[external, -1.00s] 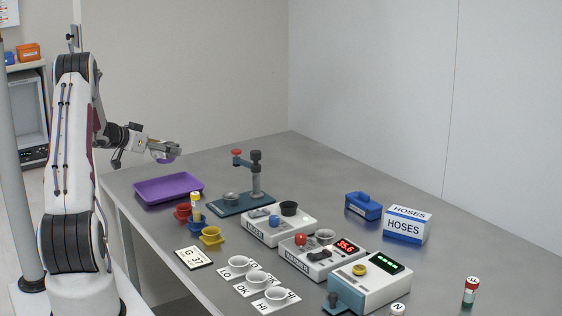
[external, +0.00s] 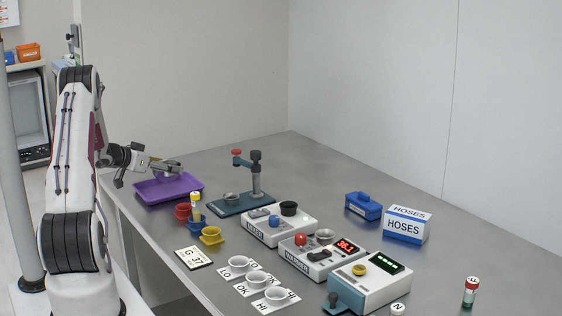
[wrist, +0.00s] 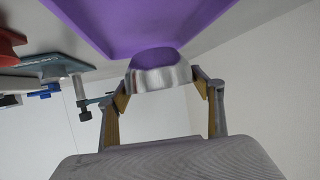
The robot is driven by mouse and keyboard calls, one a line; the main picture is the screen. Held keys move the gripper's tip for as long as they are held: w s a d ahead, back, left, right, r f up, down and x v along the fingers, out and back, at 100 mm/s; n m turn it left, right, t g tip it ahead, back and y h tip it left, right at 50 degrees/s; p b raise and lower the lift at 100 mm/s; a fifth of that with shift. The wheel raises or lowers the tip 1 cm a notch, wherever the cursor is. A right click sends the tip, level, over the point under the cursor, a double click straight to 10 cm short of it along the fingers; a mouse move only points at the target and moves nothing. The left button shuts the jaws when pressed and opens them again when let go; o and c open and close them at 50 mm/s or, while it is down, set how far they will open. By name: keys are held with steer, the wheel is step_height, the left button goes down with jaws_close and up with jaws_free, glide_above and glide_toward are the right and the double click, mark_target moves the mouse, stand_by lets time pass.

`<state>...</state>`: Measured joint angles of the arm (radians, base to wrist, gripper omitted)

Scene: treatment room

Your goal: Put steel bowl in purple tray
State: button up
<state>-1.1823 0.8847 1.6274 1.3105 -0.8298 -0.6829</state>
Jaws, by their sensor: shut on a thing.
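My gripper (external: 172,165) is shut on the shiny steel bowl (wrist: 157,75), and it also shows at the gripper's tip in the external view (external: 166,174). In the wrist view my gripper's fingers (wrist: 160,95) press on both sides of the bowl. The purple tray (external: 149,200) lies at the table's back left corner, and in the wrist view its surface (wrist: 100,22) fills the top. The bowl is over the tray and low. I cannot tell whether it touches the tray's floor.
Right of the tray are red, blue and yellow cups (external: 211,236) and a teal press stand (external: 240,203) with a small bowl. Devices with displays (external: 372,283) stand farther right, near a HOSES box (external: 407,224). The table's back middle is clear.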

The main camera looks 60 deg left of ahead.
mark_target(166, 177)
steer(key=shift+f, duration=1.85)
steer(key=shift+f, duration=0.1)
steer(key=o, duration=1.2)
steer(key=shift+c, duration=0.2)
steer(key=v, duration=1.2)
